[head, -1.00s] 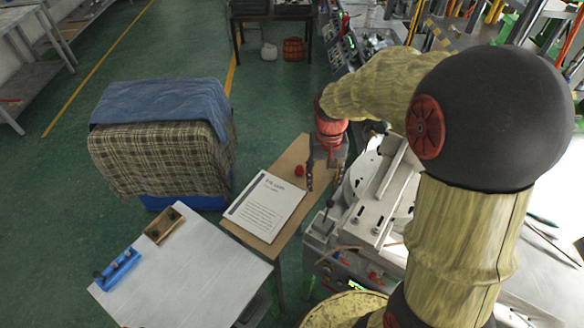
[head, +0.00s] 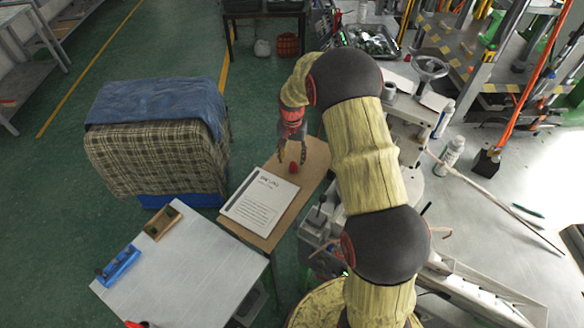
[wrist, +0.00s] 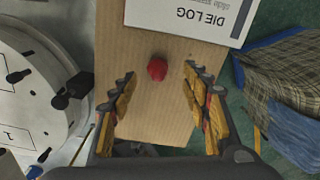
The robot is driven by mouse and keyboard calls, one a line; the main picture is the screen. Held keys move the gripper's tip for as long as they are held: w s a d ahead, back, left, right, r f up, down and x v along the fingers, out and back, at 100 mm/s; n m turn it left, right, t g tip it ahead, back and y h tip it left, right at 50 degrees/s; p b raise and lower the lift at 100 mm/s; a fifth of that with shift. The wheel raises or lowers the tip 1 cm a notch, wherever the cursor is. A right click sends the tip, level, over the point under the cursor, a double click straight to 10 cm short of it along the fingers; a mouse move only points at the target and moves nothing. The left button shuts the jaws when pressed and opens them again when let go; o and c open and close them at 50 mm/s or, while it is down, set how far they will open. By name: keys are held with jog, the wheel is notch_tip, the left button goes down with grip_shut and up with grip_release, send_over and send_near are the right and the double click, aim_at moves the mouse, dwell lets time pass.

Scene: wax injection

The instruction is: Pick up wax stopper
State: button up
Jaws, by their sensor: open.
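The wax stopper is a small red lump (head: 293,168) on the brown board (head: 316,160), just beyond the corner of the white document. In the wrist view the red stopper (wrist: 157,69) lies between the lines of my two fingers, a little beyond their tips. My gripper (head: 291,158) is open and empty, pointing down above the board close to the stopper. In the wrist view my gripper (wrist: 158,70) has its fingers spread on either side, apart from the stopper.
The white "DIE LOG" document (head: 262,200) lies on the board beside the stopper. A round white machine part (wrist: 30,95) stands close left in the wrist view. A cloth-covered box (head: 160,150) stands to the left. A grey table (head: 190,270) holds a blue rack (head: 118,266).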

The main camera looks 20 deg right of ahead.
aim_at(293, 164)
notch_tip(293, 164, down, 6)
jog(key=shift+d+r, duration=0.15)
jog(key=shift+c, duration=1.4)
jog(key=c, duration=0.9)
jog(key=shift+r, duration=0.1)
